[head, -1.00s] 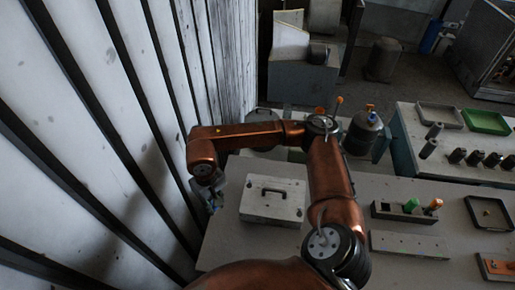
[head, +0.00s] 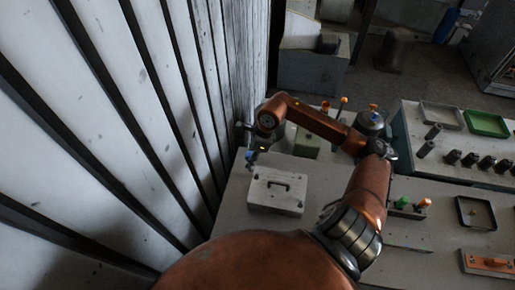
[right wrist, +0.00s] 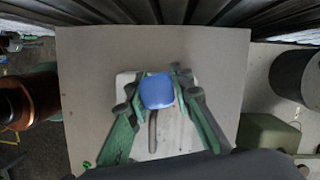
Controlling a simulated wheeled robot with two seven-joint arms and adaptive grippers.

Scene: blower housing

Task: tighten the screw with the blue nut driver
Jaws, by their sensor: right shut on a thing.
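My right gripper (head: 250,157) is beyond the far left corner of the light grey case in the head view. In the right wrist view, the green fingers of my right gripper (right wrist: 157,92) are shut on the blue handle of the nut driver (right wrist: 157,90). I see the handle end-on, so the shaft and tip are hidden. A bit of blue shows at the gripper in the head view. I cannot pick out the screw in either view. My left gripper does not show.
The grey case (head: 276,190) with a dark handle sits on the table. A greenish box (head: 307,143) and a grey tank (head: 369,127) stand behind it. A ribbed wall (head: 150,120) runs close along the left. Trays and dark cylinders stand at the right.

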